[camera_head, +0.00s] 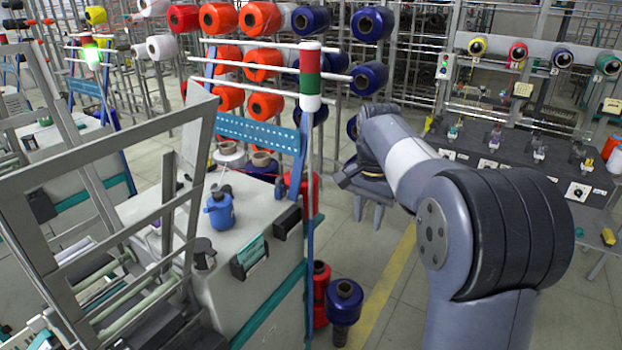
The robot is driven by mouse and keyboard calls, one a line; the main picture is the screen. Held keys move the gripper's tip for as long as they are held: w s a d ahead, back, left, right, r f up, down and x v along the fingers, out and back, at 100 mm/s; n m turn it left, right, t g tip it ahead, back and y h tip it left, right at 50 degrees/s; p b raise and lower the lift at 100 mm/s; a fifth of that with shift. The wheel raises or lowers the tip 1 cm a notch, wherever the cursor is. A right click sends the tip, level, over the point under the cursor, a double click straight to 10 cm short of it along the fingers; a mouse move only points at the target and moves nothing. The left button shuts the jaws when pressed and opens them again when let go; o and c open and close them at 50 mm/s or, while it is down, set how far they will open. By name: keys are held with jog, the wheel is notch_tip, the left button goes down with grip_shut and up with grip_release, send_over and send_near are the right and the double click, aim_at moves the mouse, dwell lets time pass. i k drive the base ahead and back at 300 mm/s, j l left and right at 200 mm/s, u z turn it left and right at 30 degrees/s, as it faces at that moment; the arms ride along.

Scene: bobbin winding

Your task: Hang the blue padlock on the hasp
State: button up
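I cannot clearly make out a padlock or a hasp in the head view. A blue, rounded can-like object with a darker top (219,210) stands on the pale top of the machine cabinet at centre left. It is too small to tell whether it is the padlock. My arm rises from the lower right and reaches away to the upper left. The end of my arm, with my gripper (347,178), is partly hidden by its own links, to the right of the cabinet.
A grey metal frame (100,170) stands at the left. A blue post with a red, white and green lamp (310,78) rises by the cabinet. Blue and red spools (344,302) stand on the floor. A dark bench (520,165) is at the right. Open floor lies between.

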aim_at(280, 189)
jog(key=i+l+u, duration=0.15)
jog(key=i+u, duration=0.25)
jog(key=i+j, duration=0.5)
jog(key=i+z, duration=0.05)
jog(key=i, duration=0.05)
